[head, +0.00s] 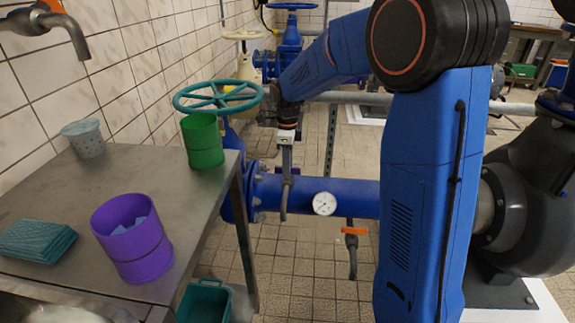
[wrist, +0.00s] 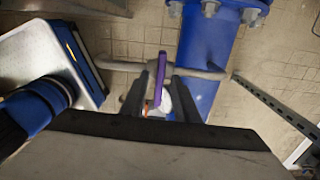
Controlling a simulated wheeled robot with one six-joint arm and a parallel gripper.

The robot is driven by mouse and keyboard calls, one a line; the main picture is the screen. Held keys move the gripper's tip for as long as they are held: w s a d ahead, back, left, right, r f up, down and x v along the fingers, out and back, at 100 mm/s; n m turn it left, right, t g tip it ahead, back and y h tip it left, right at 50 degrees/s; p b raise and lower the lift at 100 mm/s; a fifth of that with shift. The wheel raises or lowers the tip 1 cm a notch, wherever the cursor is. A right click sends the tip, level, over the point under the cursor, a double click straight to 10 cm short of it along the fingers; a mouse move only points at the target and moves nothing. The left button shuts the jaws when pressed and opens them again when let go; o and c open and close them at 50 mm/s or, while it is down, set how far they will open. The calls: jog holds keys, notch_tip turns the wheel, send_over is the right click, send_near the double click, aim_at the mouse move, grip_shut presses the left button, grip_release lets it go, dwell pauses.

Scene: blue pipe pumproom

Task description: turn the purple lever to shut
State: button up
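The purple lever (wrist: 160,75) shows in the wrist view as a narrow upright strip, seen nearly edge-on, in front of the large blue pipe (wrist: 207,55). My gripper (wrist: 161,92) has one dark finger on each side of it, with gaps visible, so it looks open around the lever. In the head view my gripper (head: 287,165) points down above the blue pipe by a thin grey branch pipe. I cannot make out the purple lever there.
A gauge (head: 324,204) and an orange-handled valve (head: 355,231) sit to the right on the pipe. A green handwheel (head: 218,97) is at left. The metal table (head: 60,185) holds a purple bin (head: 132,238) and a green bin (head: 202,141).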

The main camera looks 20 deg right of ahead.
notch_tip(320, 180, up, 17)
jog(key=shift+r, duration=0.2)
dwell(0.6)
jog(key=s+d+f+n+t, duration=0.25)
jog(key=s+n, duration=0.55)
jog(key=s, duration=0.6)
jog(key=s+d+f+n+t, duration=0.1)
jog(key=s+d+n, duration=0.2)
jog(key=s+n, duration=0.8)
jog(key=s+f+n+t, duration=0.1)
jog(key=s+f+n, duration=0.2)
jog(key=s, duration=0.8)
jog(key=shift+s+d+f+n, duration=0.35)
jog(key=shift+d+f+n, duration=0.05)
jog(key=shift+f, duration=1)
